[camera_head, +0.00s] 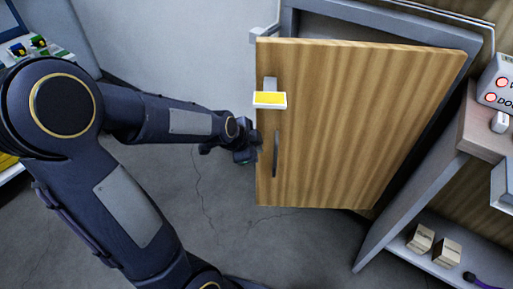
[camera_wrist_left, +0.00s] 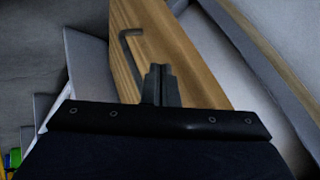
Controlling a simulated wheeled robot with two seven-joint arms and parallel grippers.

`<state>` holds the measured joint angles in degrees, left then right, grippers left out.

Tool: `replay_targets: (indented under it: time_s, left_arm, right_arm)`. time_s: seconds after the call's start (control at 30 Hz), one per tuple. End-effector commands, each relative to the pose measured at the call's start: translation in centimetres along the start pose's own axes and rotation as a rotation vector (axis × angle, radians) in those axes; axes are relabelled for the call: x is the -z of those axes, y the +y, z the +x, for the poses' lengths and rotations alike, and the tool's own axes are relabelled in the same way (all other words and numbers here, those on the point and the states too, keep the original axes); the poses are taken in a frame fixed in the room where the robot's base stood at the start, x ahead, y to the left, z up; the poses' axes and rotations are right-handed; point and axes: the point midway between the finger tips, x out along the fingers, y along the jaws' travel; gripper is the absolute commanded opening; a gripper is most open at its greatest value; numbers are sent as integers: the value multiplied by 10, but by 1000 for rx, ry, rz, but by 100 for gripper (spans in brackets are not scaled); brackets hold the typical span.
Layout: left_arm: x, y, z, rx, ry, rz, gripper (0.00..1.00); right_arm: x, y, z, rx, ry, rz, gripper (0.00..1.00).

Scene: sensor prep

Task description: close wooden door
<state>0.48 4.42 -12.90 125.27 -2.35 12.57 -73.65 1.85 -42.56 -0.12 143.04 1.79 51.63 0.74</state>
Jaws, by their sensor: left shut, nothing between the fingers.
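The wooden door (camera_head: 345,120) stands ajar in the head view, swung out from its grey frame (camera_head: 385,22). It has a dark vertical handle (camera_head: 276,153) near its left edge and a yellow-and-white piece (camera_head: 270,99) above that. My left gripper (camera_head: 254,148) is at the door's free left edge, beside the handle. In the left wrist view the shut fingers (camera_wrist_left: 160,84) are in front of the door (camera_wrist_left: 165,45), with the bent dark handle (camera_wrist_left: 131,52) just beyond them. I cannot tell whether they touch the door. My right gripper is not in view.
A shelf unit (camera_head: 405,195) stands at the right, with small boxes (camera_head: 433,245) on its lower board and a panel with red lights (camera_head: 500,85) above. A table with coloured items (camera_head: 30,48) is at the far left. Cracked grey floor (camera_head: 225,235) is open below the door.

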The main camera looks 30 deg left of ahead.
Motion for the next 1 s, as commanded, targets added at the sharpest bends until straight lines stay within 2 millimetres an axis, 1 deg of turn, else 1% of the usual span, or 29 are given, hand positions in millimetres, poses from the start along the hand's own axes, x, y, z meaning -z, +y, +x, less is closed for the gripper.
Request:
replay_targets:
  time_s: [0.03, 0.2, 0.57, 0.67, 0.77, 0.9, 1.0]
  left_arm:
    - [-1, -5, 4, 0, -1, 1, 0]
    - [0, -13, 7, -2, -1, 2, 0]
    - [0, -14, 8, -3, 0, 2, 0]
    - [-3, -18, 15, -3, 2, 7, 0]
    - [-6, -28, 26, -10, 8, 22, 0]
    - [-7, -47, 38, -29, 27, 58, 0]
    - [-6, -64, 44, -49, 44, 92, 0]
  right_arm:
    - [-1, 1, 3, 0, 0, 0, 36]
    - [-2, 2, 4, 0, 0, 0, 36]
    - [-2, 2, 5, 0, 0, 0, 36]
    - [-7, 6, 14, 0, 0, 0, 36]
    - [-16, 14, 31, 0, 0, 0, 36]
    - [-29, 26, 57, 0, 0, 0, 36]
    - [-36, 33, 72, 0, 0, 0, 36]
